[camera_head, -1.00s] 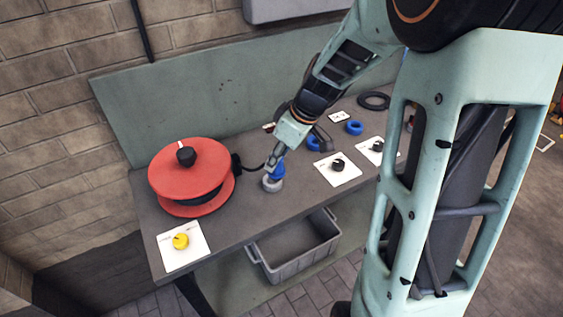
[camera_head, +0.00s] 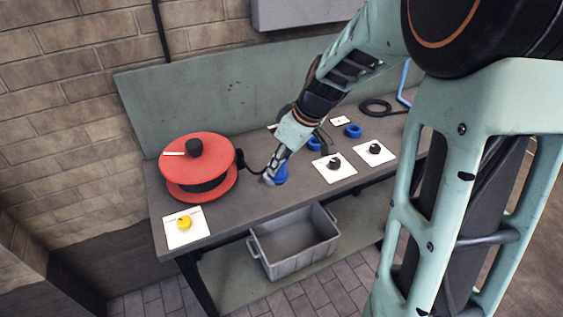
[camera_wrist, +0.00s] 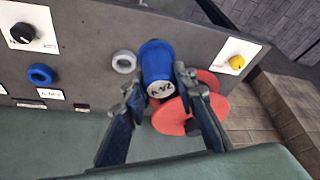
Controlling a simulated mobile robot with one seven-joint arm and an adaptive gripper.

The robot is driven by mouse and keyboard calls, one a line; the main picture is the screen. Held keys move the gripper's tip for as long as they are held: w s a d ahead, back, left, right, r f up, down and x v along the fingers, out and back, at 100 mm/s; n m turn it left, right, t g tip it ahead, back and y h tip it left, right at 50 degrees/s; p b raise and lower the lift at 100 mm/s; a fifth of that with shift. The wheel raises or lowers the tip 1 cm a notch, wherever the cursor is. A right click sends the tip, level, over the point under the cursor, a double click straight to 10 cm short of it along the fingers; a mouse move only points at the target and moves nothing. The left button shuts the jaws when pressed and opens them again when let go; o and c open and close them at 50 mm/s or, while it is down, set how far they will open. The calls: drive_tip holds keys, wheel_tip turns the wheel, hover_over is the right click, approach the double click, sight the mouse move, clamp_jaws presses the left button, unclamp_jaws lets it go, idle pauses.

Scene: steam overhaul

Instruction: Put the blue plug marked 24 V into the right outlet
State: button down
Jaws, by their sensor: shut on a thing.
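My gripper (camera_wrist: 157,92) is shut on the blue plug (camera_wrist: 158,62), whose white end label, partly turned, seems to read 24 V. In the head view my gripper (camera_head: 272,173) holds the plug (camera_head: 281,175) over the bench, right of the red reel. A pale grey ring (camera_wrist: 124,62) lies beside the plug in the wrist view, apart from it. Two blue ring outlets sit farther right on the bench: the right one (camera_head: 353,131) is clear, and the left one (camera_head: 314,144) is partly hidden by my wrist. One blue ring (camera_wrist: 40,74) shows in the wrist view.
The red reel (camera_head: 182,153) and a yellow knob (camera_head: 184,224) are at the left. Two black knobs (camera_head: 334,164) (camera_head: 375,149) on white plates stand near the front edge. A black coil (camera_head: 376,108) lies at the back right. A grey bin (camera_head: 295,262) is below the bench.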

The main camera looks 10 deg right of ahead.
sight(279, 180)
idle(0.4)
wheel_tip(279, 180, down, 7)
drive_tip(key=b, duration=0.7)
drive_tip(key=shift+f, duration=0.1)
drive_tip(key=w+d, duration=0.8)
drive_tip(key=shift+w+d, duration=0.2)
drive_tip(key=shift+d, duration=0.1)
